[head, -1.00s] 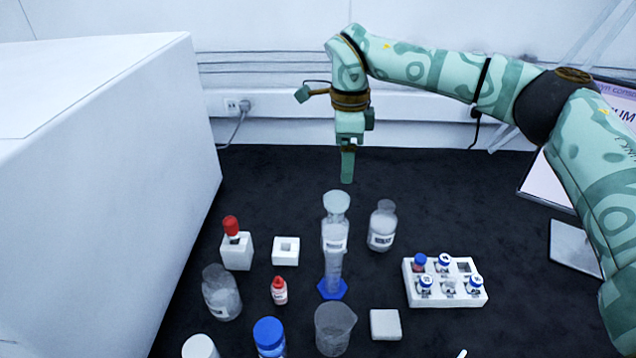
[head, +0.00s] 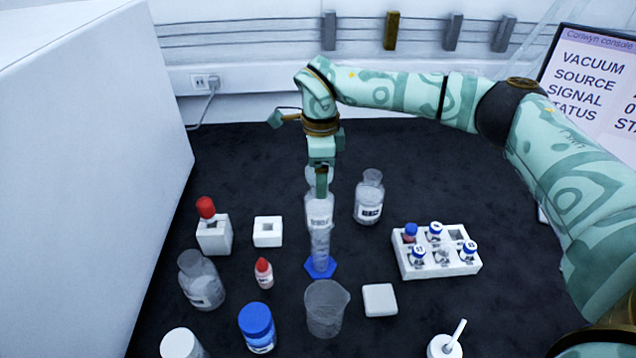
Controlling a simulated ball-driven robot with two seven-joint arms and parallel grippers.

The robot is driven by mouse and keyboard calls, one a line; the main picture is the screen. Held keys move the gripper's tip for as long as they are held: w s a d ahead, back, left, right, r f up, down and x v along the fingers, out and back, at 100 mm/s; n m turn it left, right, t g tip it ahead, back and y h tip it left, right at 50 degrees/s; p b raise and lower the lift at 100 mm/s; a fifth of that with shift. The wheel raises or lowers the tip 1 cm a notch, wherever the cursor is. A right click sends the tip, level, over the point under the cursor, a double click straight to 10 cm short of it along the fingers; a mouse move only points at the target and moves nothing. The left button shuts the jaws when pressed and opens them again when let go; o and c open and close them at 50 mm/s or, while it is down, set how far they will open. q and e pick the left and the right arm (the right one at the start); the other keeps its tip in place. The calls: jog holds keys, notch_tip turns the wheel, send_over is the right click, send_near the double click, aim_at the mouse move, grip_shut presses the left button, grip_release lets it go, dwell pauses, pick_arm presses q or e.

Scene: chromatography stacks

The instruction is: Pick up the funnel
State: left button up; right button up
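A pale, translucent piece with a round top (head: 309,182), which looks like the funnel, stands at the centre, in line with a clear graduated cylinder (head: 320,245) on a blue hexagonal base. A labelled clear body (head: 319,208) shows between them; I cannot tell whether it is a separate bottle behind the cylinder. My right gripper (head: 321,190) points down, its fingers overlapping the round top in the picture. The fingers are seen edge-on, so their opening and any contact are unclear. My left gripper is out of view.
A clear bottle (head: 369,200) stands close to the right. A white vial rack (head: 435,263) is further right. A beaker (head: 326,308), a white block (head: 380,300), and a dropper bottle (head: 264,273) are in front. A large white box (head: 80,170) bounds the left.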

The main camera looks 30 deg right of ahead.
notch_tip(320, 180, down, 4)
jog(key=shift+w+a+r+b, duration=0.15)
jog(key=shift+r+b, duration=0.1)
jog(key=shift+b, duration=0.15)
jog(key=shift+r, duration=0.2)
jog(key=shift+c, duration=0.9)
jog(key=c, duration=0.9)
